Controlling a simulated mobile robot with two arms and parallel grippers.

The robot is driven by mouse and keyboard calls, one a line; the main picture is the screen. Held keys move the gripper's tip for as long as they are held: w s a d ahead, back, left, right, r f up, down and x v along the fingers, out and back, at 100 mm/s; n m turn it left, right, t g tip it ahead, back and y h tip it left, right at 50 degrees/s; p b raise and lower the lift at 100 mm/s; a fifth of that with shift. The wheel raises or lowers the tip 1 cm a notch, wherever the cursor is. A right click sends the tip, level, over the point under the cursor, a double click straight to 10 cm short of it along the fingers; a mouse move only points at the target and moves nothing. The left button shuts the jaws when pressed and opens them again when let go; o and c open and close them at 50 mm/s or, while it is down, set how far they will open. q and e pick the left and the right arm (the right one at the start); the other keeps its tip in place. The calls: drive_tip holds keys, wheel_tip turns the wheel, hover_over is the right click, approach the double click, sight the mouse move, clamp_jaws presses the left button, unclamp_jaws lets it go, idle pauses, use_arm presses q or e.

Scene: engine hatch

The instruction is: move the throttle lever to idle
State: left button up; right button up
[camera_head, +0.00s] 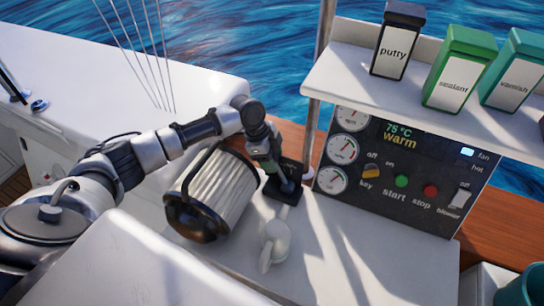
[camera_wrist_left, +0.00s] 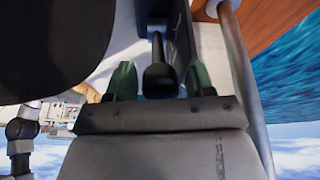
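The throttle lever shows in the left wrist view as a dark rounded knob (camera_wrist_left: 160,80) on a thin stem. In the head view its dark base (camera_head: 285,191) stands on the white surface, left of the panel, and is partly hidden by my gripper. My left gripper (camera_head: 274,172) reaches down to the lever. In the left wrist view its two green fingertips (camera_wrist_left: 161,82) are apart, one on each side of the knob, with visible gaps. Any position marks on the lever's base are too small to read. My right gripper is not in view.
A ribbed cylinder with a dark end (camera_head: 212,190) is close beside my left arm. A white handle-shaped fitting (camera_head: 275,243) is in front of the lever. A control panel (camera_head: 400,170) with gauges and buttons is to the right, under a shelf (camera_head: 420,100) holding labelled containers. A metal post (camera_head: 318,90) rises behind.

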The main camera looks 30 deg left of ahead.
use_arm(q)
clamp_jaws()
drive_tip(key=shift+d+r+p, duration=0.5)
drive_tip(key=shift+d+p, duration=0.2)
drive_tip(key=d, duration=0.2)
drive_tip(key=d+p, duration=0.1)
drive_tip(key=d, duration=0.1)
drive_tip(key=shift+w+d+r+p, duration=0.15)
drive_tip(key=shift+w+d+p, duration=0.05)
drive_tip(key=shift+p, duration=0.1)
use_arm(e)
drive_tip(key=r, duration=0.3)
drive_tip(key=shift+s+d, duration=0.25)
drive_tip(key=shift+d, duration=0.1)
use_arm(q)
drive_tip(key=shift+o, duration=1)
unclamp_jaws()
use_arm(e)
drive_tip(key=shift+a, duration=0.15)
use_arm(q)
drive_tip(key=shift+a, duration=0.15)
